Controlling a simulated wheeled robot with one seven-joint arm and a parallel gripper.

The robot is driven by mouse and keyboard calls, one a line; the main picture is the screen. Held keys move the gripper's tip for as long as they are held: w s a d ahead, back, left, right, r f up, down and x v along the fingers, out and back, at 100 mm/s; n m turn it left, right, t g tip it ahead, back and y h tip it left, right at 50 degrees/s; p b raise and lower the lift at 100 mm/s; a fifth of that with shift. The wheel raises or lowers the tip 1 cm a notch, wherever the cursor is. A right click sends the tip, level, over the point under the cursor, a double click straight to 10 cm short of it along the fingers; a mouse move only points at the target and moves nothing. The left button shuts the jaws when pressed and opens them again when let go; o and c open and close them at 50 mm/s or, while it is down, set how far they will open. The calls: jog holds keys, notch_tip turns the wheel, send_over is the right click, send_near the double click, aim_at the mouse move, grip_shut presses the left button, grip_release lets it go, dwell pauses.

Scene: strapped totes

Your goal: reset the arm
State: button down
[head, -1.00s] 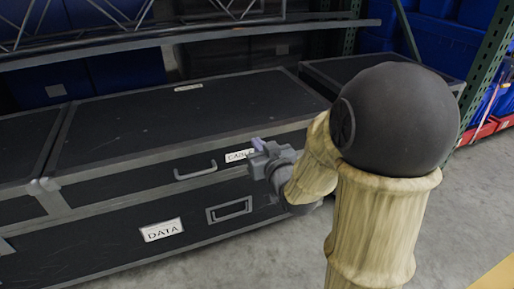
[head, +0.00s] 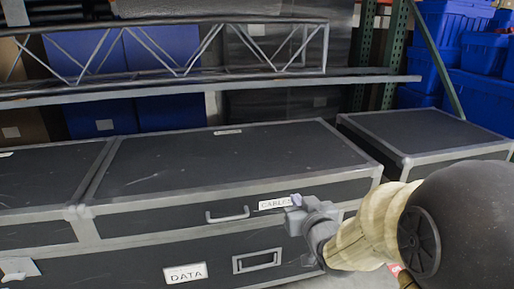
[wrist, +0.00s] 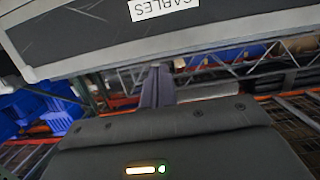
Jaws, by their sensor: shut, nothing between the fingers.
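My gripper (head: 297,203) is shut and empty. In the head view it is in front of the black flight case labelled CABLES (head: 240,165), close to the right end of that label. I cannot tell whether it touches the case. My arm, tan with a dark round joint, comes in from the lower right. In the wrist view the shut fingers (wrist: 156,88) point away from the camera, and the CABLES case (wrist: 190,45) fills the top, upside down.
A case labelled DATA (head: 215,268) is under the CABLES case. Another black case (head: 430,130) stands to the right. Behind are a metal truss (head: 180,55) on a shelf and blue totes (head: 440,50) at the right. Grey floor shows at the bottom right.

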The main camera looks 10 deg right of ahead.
jog(key=s+a+r+m+g+h+p, duration=0.1)
jog(key=s+r+g+p, duration=0.2)
jog(key=s+g+p, duration=0.6)
jog(key=s+r+g+p, duration=0.35)
jog(key=s+p, duration=0.35)
jog(key=p, duration=0.4)
notch_tip(320, 180, up, 37)
jog(key=p, duration=3.7)
jog(key=shift+a+g, duration=0.2)
jog(key=shift+g, duration=0.15)
jog(key=shift+f, duration=0.1)
jog(key=shift+s, duration=0.15)
jog(key=c, duration=2.2)
grip_release()
